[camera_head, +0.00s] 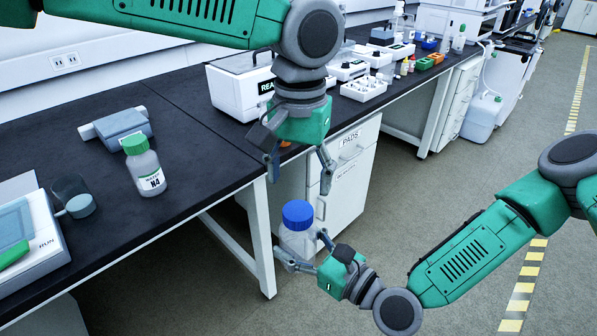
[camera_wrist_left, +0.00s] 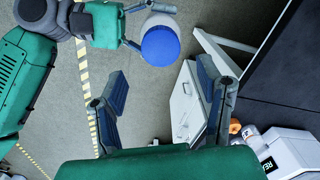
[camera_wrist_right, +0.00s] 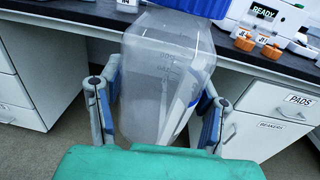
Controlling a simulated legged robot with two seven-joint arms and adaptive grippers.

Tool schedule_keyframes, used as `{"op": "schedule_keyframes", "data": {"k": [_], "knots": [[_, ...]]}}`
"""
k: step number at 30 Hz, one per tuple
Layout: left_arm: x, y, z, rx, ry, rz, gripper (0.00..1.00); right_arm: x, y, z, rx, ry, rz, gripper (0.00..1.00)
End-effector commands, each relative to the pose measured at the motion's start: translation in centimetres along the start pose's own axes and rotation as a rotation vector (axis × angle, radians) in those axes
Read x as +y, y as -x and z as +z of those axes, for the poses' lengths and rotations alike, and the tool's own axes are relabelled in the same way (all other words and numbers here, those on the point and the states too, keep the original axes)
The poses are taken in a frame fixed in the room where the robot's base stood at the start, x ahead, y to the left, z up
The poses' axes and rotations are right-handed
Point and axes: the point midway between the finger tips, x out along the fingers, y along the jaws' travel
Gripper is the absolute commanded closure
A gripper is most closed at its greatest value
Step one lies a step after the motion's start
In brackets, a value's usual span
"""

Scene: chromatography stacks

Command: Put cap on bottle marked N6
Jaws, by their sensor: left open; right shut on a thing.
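A clear bottle (camera_head: 297,240) with a blue cap (camera_head: 298,213) on its top is held upright in front of the bench. My right gripper (camera_head: 302,250) is shut around the bottle's body. In the right wrist view the clear bottle (camera_wrist_right: 165,85) stands between the fingers, with the blue cap (camera_wrist_right: 190,7) cut by the top edge. No N6 mark can be read on it. My left gripper (camera_head: 299,172) is open and empty, pointing down above the blue cap. In the left wrist view the cap (camera_wrist_left: 160,46) lies beyond the open fingertips.
A green-capped bottle marked N4 (camera_head: 147,170) stands on the black bench (camera_head: 165,215). A white cabinet marked PADS (camera_head: 345,180) stands behind the held bottle.

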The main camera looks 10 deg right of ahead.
Motion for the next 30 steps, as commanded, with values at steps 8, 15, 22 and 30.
{"op": "schedule_keyframes", "data": {"k": [8, 15, 22, 30], "knots": [[-0.1, 0.3, 0.0, 0.008, 0.315, 0.006, 0.4, 0.0, 0.0, 0.1, -0.002, 0.0, 0.0, 1.0], [-0.1, 0.3, 0.0, 0.009, 0.347, 0.008, 0.4, 0.0, 0.0, 0.1, -0.002, 0.0, 0.0, 1.0], [-0.1, -0.1, 0.0, 0.007, 0.345, 0.008, 0.4, 0.0, 0.0, 0.1, -0.002, 0.0, 0.0, 1.0], [-0.1, -3.7, 0.0, 0.004, 0.344, 0.009, 0.4, 0.0, 0.0, 0.1, -0.001, 0.0, 0.0, 1.0]]}}
